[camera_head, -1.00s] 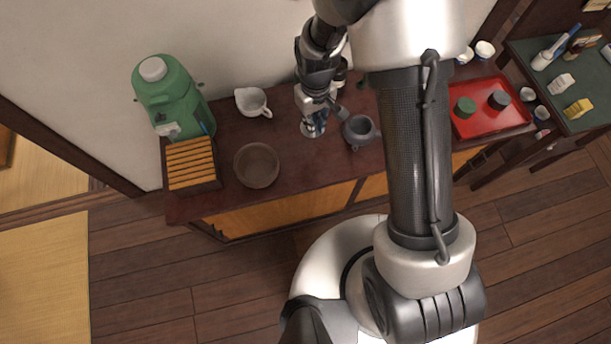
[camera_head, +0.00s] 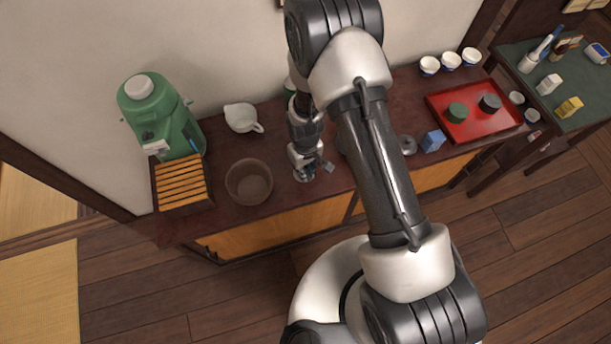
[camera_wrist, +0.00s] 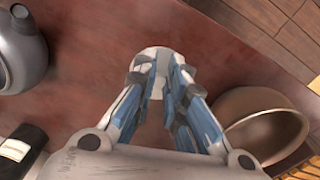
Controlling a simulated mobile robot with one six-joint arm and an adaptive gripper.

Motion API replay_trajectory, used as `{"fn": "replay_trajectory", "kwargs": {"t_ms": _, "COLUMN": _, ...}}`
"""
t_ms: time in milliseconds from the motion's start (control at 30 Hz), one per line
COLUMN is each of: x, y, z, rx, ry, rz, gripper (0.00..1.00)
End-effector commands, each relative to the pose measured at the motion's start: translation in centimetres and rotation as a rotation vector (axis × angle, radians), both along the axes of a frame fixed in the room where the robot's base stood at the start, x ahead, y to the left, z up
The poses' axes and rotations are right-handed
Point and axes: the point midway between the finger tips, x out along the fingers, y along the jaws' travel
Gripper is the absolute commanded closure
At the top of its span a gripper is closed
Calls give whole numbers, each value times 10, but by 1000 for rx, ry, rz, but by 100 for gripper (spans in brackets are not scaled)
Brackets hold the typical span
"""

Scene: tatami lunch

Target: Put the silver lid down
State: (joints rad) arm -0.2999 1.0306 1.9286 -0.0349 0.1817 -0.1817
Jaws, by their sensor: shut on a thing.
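My gripper (camera_wrist: 164,78) is shut on the silver lid (camera_wrist: 146,60), a small pale disc whose rim shows beyond the fingertips in the wrist view. In the head view my gripper (camera_head: 312,172) is over the dark red counter (camera_head: 225,212), right of the brown bowl (camera_head: 248,184), with the lid (camera_head: 299,176) under it. The lid is over or on bare counter; I cannot tell whether it touches. The fingers cover much of the lid.
The bowl (camera_wrist: 272,112) is close on the right in the wrist view. A grey teapot (camera_wrist: 18,48) and a black object (camera_wrist: 22,146) are at left. A blue box (camera_head: 432,141), a round grey object (camera_head: 407,145) and a red tray (camera_head: 474,127) stand farther right. The front edge is near.

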Motion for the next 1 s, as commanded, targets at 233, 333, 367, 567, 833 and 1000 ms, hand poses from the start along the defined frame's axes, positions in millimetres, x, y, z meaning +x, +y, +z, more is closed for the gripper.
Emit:
{"fn": "replay_trajectory", "kwargs": {"t_ms": 233, "x": -1, "y": 0, "z": -36, "rx": -1, "ry": 3, "rz": 0, "gripper": 100}}
{"fn": "replay_trajectory", "kwargs": {"t_ms": 333, "x": 0, "y": 0, "z": -42, "rx": 0, "ry": 1, "rz": 0, "gripper": 100}}
{"fn": "replay_trajectory", "kwargs": {"t_ms": 367, "x": 0, "y": 0, "z": -42, "rx": 0, "ry": 1, "rz": 0, "gripper": 100}}
{"fn": "replay_trajectory", "kwargs": {"t_ms": 567, "x": 0, "y": 0, "z": -41, "rx": 0, "ry": 1, "rz": 0, "gripper": 100}}
{"fn": "replay_trajectory", "kwargs": {"t_ms": 833, "x": -1, "y": 0, "z": -44, "rx": 0, "ry": 1, "rz": 0, "gripper": 79}}
{"fn": "replay_trajectory", "kwargs": {"t_ms": 1000, "x": -1, "y": 0, "z": -44, "rx": -1, "ry": 2, "rz": 0, "gripper": 68}}
